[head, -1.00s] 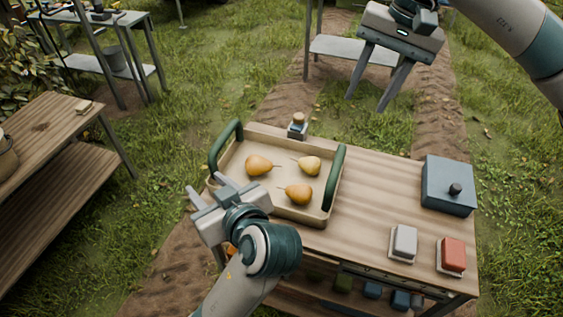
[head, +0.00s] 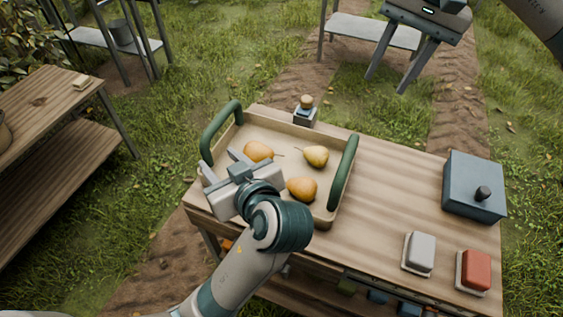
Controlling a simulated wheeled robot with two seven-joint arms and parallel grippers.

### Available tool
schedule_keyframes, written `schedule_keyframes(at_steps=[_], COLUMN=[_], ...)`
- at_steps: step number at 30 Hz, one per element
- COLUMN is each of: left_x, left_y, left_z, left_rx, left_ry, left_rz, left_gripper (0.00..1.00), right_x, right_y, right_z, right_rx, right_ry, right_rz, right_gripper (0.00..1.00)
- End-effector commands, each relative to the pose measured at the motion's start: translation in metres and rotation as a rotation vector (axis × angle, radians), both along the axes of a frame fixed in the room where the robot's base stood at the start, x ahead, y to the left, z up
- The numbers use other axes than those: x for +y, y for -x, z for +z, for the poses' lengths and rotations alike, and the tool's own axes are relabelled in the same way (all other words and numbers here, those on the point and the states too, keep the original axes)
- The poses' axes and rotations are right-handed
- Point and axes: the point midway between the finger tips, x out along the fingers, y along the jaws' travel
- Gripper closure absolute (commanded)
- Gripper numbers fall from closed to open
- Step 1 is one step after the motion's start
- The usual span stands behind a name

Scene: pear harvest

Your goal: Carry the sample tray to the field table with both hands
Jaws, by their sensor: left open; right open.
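The sample tray (head: 262,125) is a tan wooden tray with a green handle on its left (head: 222,124) and another on its right (head: 343,172). It rests on the wooden worktable (head: 388,197) and holds three yellow pears (head: 316,156). My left gripper (head: 222,160) is open and empty over the tray's front left part, near the left handle. It hides part of the tray's near left side. My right gripper (head: 388,75) is open and empty, high at the upper right, well apart from the tray and its right handle.
On the same worktable are a dark blue box with a knob (head: 474,188), a grey block (head: 419,252), a red block (head: 474,270) and a small jar (head: 305,110) behind the tray. A wooden bench (head: 58,110) stands left; a grey metal table (head: 365,30) stands behind.

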Motion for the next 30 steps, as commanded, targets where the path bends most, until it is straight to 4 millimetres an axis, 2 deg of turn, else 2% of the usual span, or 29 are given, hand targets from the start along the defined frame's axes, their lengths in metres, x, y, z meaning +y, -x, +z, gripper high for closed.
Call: schedule_keyframes(at_steps=[1,9,24,30], left_x=[0.000,0.000,0.000,0.005], left_y=[0.000,0.000,-0.001,-0.006], left_z=[-0.012,-0.038,-0.039,-0.042], left_rx=[0.000,0.000,0.000,0.000], left_ry=[0.000,0.000,0.000,-0.001], left_rz=[0.000,0.000,0.000,0.000], left_gripper=[0.58,0.58,0.58,0.58], right_x=[0.000,0.000,0.000,0.002], right_y=[0.000,0.000,0.000,-0.001], right_z=[-0.013,-0.038,-0.040,-0.048], right_rx=[0.000,0.000,0.000,0.001], right_ry=[0.000,0.000,0.000,0.000], right_rz=[0.000,0.000,0.000,0.000], right_gripper=[0.58,0.58,0.58,0.58])
